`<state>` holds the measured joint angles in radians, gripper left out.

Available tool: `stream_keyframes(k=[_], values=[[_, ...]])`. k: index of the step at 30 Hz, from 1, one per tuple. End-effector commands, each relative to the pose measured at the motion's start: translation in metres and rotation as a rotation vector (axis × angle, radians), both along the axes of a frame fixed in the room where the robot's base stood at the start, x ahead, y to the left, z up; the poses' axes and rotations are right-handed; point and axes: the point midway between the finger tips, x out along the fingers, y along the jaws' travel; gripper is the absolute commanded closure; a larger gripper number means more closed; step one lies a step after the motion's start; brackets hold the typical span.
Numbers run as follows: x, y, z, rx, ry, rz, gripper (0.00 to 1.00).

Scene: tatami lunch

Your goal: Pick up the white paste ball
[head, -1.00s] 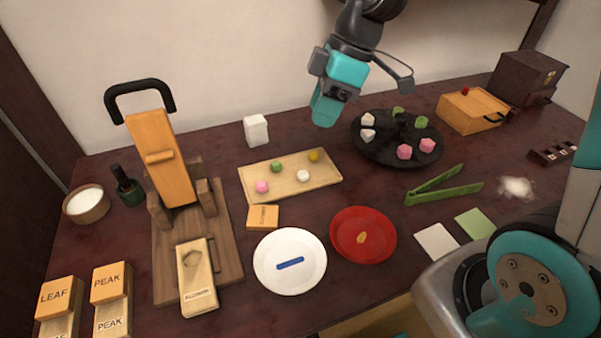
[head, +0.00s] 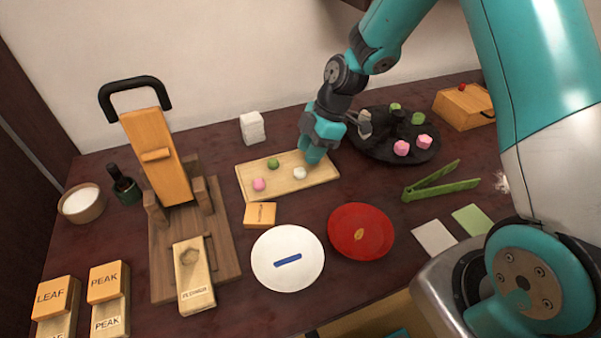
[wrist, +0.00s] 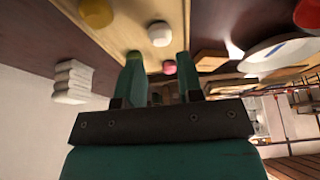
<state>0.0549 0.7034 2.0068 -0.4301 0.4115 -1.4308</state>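The white paste ball (head: 300,173) sits on the right half of a pale wooden tray (head: 245,190). My gripper (head: 313,158) is low over the tray's right end, just behind and right of the white ball. In the wrist view the gripper (wrist: 159,57) is open, with a clear gap and nothing held. There the white ball (wrist: 160,33) shows beyond the fingertips, lined up with the gap. A pink ball (head: 258,184) and a green ball (head: 273,163) are on the tray's left half. The yellow ball (wrist: 95,12) is hidden in the head view.
A black round platter (head: 365,154) with pink, green and white sweets stands right of my gripper. A white block stack (head: 252,127) is behind the tray. A small wooden block (head: 260,213), a white plate (head: 262,277) and a red plate (head: 340,240) lie in front.

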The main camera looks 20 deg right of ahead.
Motion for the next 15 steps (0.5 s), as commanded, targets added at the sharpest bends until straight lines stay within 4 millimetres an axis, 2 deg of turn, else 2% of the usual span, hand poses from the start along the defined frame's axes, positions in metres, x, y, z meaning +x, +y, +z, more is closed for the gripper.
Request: stream_keyframes(k=[4, 10, 15], values=[[-0.001, 0.006, -0.012, 0.000, 0.003, 0.001, 0.66], [-0.001, 0.018, -0.040, 0.000, 0.002, 0.001, 0.66], [0.000, 0.022, -0.049, 0.000, -0.001, 0.000, 0.66]])
